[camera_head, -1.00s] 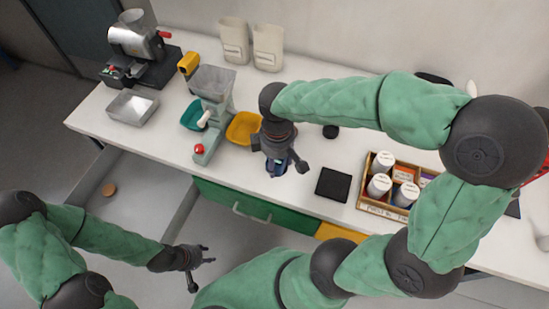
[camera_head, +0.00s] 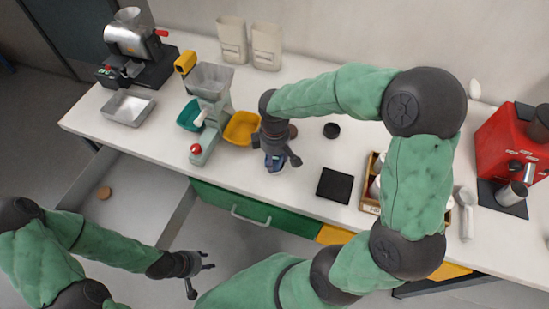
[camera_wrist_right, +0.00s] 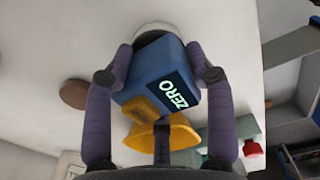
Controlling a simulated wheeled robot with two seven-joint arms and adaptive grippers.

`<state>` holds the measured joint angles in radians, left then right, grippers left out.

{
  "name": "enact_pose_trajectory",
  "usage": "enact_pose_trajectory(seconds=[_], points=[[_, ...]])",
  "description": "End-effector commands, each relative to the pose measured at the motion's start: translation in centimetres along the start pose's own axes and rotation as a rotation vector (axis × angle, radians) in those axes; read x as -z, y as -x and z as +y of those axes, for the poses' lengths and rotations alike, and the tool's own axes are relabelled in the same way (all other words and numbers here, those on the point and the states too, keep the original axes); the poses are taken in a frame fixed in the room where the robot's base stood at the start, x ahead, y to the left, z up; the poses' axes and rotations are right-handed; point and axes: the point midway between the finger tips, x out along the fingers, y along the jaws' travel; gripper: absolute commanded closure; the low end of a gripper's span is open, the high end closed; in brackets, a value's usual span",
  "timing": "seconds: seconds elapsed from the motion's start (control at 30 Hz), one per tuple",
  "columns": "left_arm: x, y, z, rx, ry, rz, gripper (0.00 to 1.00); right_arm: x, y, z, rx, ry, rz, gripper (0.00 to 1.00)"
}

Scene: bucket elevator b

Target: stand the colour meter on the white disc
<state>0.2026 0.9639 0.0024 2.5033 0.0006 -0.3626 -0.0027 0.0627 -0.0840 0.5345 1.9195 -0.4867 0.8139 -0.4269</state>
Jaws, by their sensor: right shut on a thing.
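The colour meter (camera_wrist_right: 158,78) is a blue block with a dark panel reading ZERO. In the right wrist view it sits between the fingers of my right gripper (camera_wrist_right: 166,62), which is shut on it. In the head view the meter (camera_head: 275,163) is largely hidden under my right gripper (camera_head: 280,160), over the front part of the white counter. The white disc (camera_wrist_right: 151,27) shows in the wrist view as a pale round rim at the meter's far end, mostly covered; I cannot tell whether they touch. My left gripper (camera_head: 203,278) is open and empty, away from the counter.
A yellow bowl (camera_head: 242,128) and a grey-green machine (camera_head: 210,105) stand just left of the right gripper. A black square pad (camera_head: 334,185) and a small black puck (camera_head: 331,130) lie to its right. A red machine (camera_head: 510,145) stands far right.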

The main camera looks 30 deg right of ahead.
Motion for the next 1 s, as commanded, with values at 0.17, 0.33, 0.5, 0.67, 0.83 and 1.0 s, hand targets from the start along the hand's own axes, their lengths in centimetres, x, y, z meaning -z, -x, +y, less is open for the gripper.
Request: enact_pose_trajectory(seconds=[0.17, 0.33, 0.5, 0.67, 0.83, 1.0], points=[[0.0, 0.1, 0.0, 0.000, 0.000, 0.000, 0.60, 0.0, 0.2, 0.1, -0.002, -0.001, 0.002, 0.95], [0.0, -0.2, -0.1, 0.000, 0.000, 0.000, 0.60, 0.0, -0.2, 0.1, -0.002, 0.000, 0.001, 0.95], [0.0, -0.1, 0.0, 0.000, 0.000, 0.000, 0.60, 0.0, -0.2, 0.0, -0.001, 0.000, 0.000, 0.21], [0.0, -0.1, 0.0, 0.000, 0.000, 0.000, 0.60, 0.0, -0.2, 0.0, -0.001, 0.000, 0.000, 0.21], [0.0, 0.1, 0.0, 0.000, 0.000, 0.000, 0.60, 0.0, 0.1, 0.0, -0.001, 0.000, 0.000, 0.21], [0.0, 0.8, 0.3, 0.000, 0.000, 0.000, 0.60, 0.1, 2.2, 0.1, -0.004, 0.000, 0.002, 0.21]])
